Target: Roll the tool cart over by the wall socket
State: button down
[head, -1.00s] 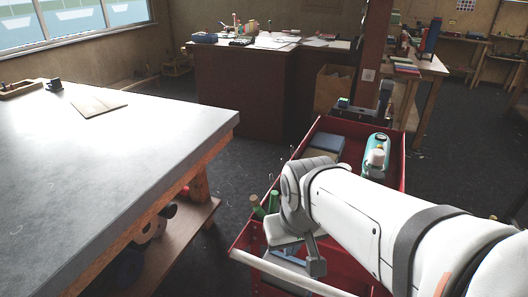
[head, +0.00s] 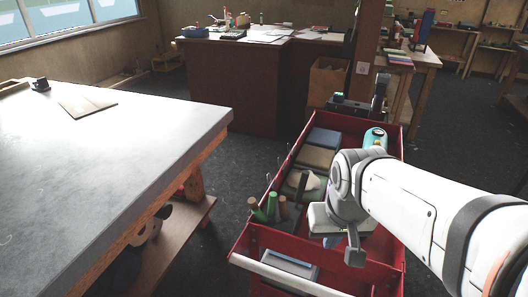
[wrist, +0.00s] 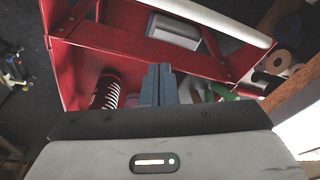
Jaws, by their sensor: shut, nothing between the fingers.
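The red tool cart (head: 400,278) stands on the dark floor right of the grey-topped workbench, its pale bar handle (head: 285,275) at the near end. The handle also shows at the top of the wrist view (wrist: 215,18). The wall socket (head: 362,69) looks like a small pale plate on the brown post beyond the cart's far end. My gripper (wrist: 160,85) is shut and empty, pointing down over the cart's near half, apart from the handle. In the head view, my arm hides part of the cart's right side.
The grey-topped workbench (head: 110,140) fills the left, its corner close to the cart. Green rolls (head: 271,205), boxes (head: 325,139) and a teal bottle (head: 375,137) ride in the cart. A dark desk (head: 230,85) and a cardboard box (head: 328,82) stand beyond. Floor is open between bench and cart.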

jog(key=w+a+m+g+p, duration=0.1)
jog(key=w+p, duration=0.1)
jog(key=w, duration=0.6)
jog(key=w+a+m+g+p, duration=0.1)
jog(key=w+a+p, duration=0.1)
jog(key=w, duration=0.6)
jog(key=w+a+m+g+p, duration=0.1)
jog(key=w+p, duration=0.1)
jog(key=w, duration=0.6)
jog(key=shift+w+a+r+m+y+p, duration=0.2)
jog(key=shift+w+a+m+y+p, duration=0.1)
jog(key=shift+w+a+m+p, duration=0.1)
jog(key=w+a+f+m+g+p, duration=0.1)
jog(key=w+a+f+p, duration=0.1)
jog(key=w+f, duration=0.35)
jog(key=p, duration=0.3)
send_near(266, 202)
jog(key=f, duration=0.5)
jog(key=shift+s+a+f, duration=0.15)
jog(key=shift+s+f, duration=0.05)
jog(key=shift+s, duration=0.1)
jog(key=shift+s+a+f+p, duration=0.1)
jog(key=shift+s+f+p, duration=0.1)
jog(key=shift+p, duration=0.1)
jog(key=shift+w+f+b, duration=0.15)
jog(key=shift+f+b, duration=0.2)
jog(key=shift+f, duration=0.4)
